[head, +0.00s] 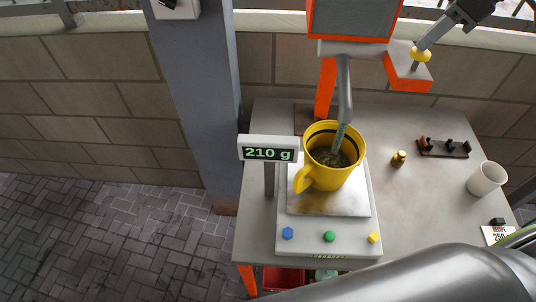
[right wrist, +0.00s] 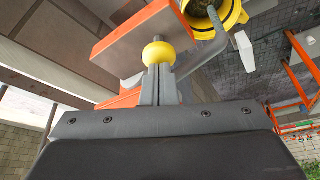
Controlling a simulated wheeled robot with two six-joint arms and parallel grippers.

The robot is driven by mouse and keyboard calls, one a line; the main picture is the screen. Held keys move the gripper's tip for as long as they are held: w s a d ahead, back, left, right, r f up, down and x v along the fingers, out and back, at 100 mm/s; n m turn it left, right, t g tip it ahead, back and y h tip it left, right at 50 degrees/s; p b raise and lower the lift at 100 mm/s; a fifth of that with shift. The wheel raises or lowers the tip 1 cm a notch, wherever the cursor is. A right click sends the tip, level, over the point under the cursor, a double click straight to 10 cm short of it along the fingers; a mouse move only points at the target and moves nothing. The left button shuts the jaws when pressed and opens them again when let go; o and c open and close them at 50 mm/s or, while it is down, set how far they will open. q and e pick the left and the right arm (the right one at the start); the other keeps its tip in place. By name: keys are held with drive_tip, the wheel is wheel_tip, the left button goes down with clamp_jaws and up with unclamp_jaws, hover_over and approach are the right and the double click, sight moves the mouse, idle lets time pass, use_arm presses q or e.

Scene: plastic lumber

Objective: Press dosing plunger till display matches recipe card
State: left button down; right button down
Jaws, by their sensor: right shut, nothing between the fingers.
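The dosing plunger has a yellow knob (head: 421,54) on a rod above an orange and grey block (head: 408,70). My right gripper (head: 424,45) is shut and empty, its fingertips at the knob. In the right wrist view the closed fingers (right wrist: 158,85) reach the yellow knob (right wrist: 158,53); whether they touch it is unclear. The display (head: 269,153) reads 210 g. A yellow mug (head: 318,178) with dark greenish contents stands on the scale plate (head: 345,205) under the grey spout (head: 345,90). The recipe card (head: 497,234) reads about 250, partly covered. My left gripper is out of view.
The scale base has blue, green and yellow buttons (head: 329,237). A white cup (head: 486,178), a small brass piece (head: 399,158) and a dark rack (head: 443,147) stand on the table's right side. A grey pillar (head: 195,100) rises at left. My arm covers the lower right.

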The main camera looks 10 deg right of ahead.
drive_tip(key=shift+r, duration=0.1)
drive_tip(key=shift+r+p, duration=1.75)
drive_tip(key=shift+r, duration=1)
drive_tip(key=shift+f, duration=0.1)
idle(0.8)
